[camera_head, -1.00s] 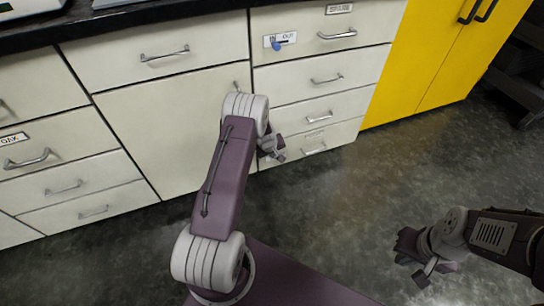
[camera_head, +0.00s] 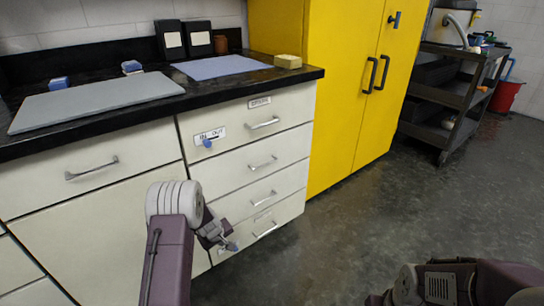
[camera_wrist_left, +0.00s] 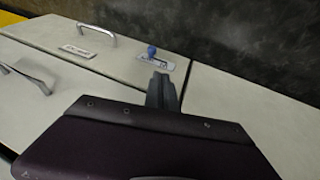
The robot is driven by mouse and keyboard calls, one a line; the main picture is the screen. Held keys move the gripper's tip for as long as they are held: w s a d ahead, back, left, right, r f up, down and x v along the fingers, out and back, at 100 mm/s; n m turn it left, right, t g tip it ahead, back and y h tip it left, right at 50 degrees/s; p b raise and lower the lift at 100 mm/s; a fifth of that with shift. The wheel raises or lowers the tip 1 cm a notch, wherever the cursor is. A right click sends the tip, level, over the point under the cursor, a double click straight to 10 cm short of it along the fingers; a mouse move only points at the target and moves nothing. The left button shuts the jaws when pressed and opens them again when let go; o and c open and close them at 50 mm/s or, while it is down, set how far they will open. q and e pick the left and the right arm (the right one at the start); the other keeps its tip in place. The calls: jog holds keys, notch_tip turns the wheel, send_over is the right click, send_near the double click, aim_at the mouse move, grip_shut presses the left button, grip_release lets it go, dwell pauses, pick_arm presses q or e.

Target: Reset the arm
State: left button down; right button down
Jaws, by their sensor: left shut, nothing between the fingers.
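My left arm rises from the bottom of the head view in front of the drawers. Its gripper (camera_head: 230,244) hangs beside the lower drawers, shut and empty. In the left wrist view the shut fingers (camera_wrist_left: 162,92) point toward the drawer fronts, with a blue knob (camera_wrist_left: 152,50) and its label plate beyond them. My right arm (camera_head: 440,285) is at the bottom right of the head view. Its fingers are cut off by the lower edge, so their state does not show.
The white drawer cabinet (camera_head: 80,200) stands close to my left arm. A yellow cabinet (camera_head: 325,90) and dark cart (camera_head: 455,95) stand right. Open floor lies front right.

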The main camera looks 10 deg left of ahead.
pick_arm(q)
jog(key=w+d+r+m+t+p, duration=0.1)
jog(key=d+r+p, duration=0.15)
jog(key=r, duration=0.55)
jog(key=w+d+r+m+t+p, duration=0.15)
jog(key=d+r, duration=0.25)
jog(key=r, duration=0.4)
jog(key=s+d+r+m+g+h+p, duration=0.1)
jog(key=s+d+r+m+h+p, duration=0.15)
jog(key=s+d+r, duration=0.4)
jog(key=s+m+g+y+p, duration=0.1)
jog(key=s+m+g+p, duration=0.3)
jog(key=s, duration=1.7)
notch_tip(320, 180, up, 36)
jog(key=g+p, duration=0.1)
jog(key=p, duration=3.3)
jog(key=shift+w+d+m+p, duration=0.25)
jog(key=shift+d+m+p, duration=0.1)
jog(key=shift+d+m, duration=0.1)
